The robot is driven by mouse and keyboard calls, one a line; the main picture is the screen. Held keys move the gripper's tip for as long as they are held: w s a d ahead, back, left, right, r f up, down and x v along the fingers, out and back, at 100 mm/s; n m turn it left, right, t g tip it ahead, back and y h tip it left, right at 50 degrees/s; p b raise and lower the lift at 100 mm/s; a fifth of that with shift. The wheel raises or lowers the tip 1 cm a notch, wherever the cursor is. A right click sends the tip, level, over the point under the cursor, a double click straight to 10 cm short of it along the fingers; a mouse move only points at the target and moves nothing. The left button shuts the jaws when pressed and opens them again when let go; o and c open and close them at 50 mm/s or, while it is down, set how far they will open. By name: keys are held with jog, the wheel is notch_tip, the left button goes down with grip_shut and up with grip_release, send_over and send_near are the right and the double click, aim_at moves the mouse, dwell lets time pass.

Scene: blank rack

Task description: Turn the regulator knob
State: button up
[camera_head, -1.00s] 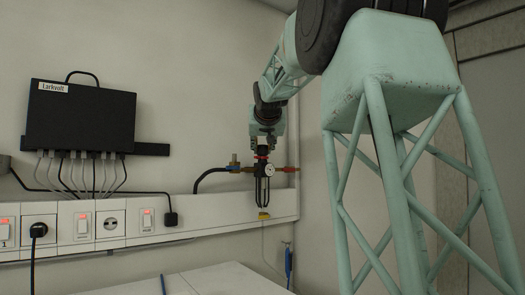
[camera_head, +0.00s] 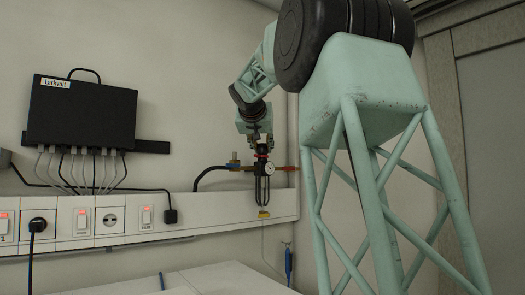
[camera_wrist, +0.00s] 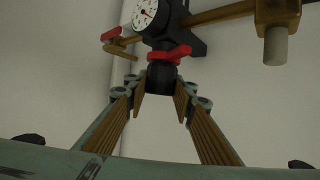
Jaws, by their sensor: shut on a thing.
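The regulator is a dark unit on the wall with a white round gauge (camera_head: 269,169), which also shows in the wrist view (camera_wrist: 145,14). The black regulator knob (camera_wrist: 161,77) sits at the end of the regulator, beside a red part (camera_wrist: 170,54). My gripper (camera_head: 260,147) comes down onto the regulator from above. In the wrist view my gripper (camera_wrist: 161,92) has its ribbed fingers on either side of the knob and is shut on it. The knob is too small to make out in the head view.
Brass fittings (camera_wrist: 230,15) and a black hose (camera_head: 208,174) run beside the regulator. A yellow part (camera_head: 263,214) is below it. A black Larkvolt box (camera_head: 80,112) with several cables hangs at left, above a white trunking with switches (camera_head: 147,217). A pale worktop (camera_head: 220,280) lies below.

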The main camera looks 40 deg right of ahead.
jog(key=shift+f+m+g+h+b, duration=0.1)
jog(key=shift+m+g+h+b, duration=0.4)
jog(key=shift+m+g+b, duration=0.25)
jog(key=shift+w+a+m+g+h+b, duration=0.15)
jog(key=shift+m+g+h+b, duration=0.2)
jog(key=shift+m+g, duration=0.35)
jog(key=shift+m+g+h+p, duration=0.55)
jog(key=shift+m+g+p, duration=0.2)
jog(key=shift+m+g, duration=0.5)
jog(key=m+g+p, duration=0.1)
jog(key=g+p, duration=0.1)
jog(key=shift+r+m+p, duration=0.2)
jog(key=shift+m+p, duration=0.1)
jog(key=shift+m, duration=0.1)
jog(key=shift+m+g+p, duration=0.3)
jog(key=shift+g+p, duration=0.3)
jog(key=m+g+p, duration=0.2)
jog(key=p, duration=0.2)
jog(key=shift+f+m+g+p, duration=0.15)
jog(key=shift+m+g+p, duration=0.55)
jog(key=shift+p, duration=0.45)
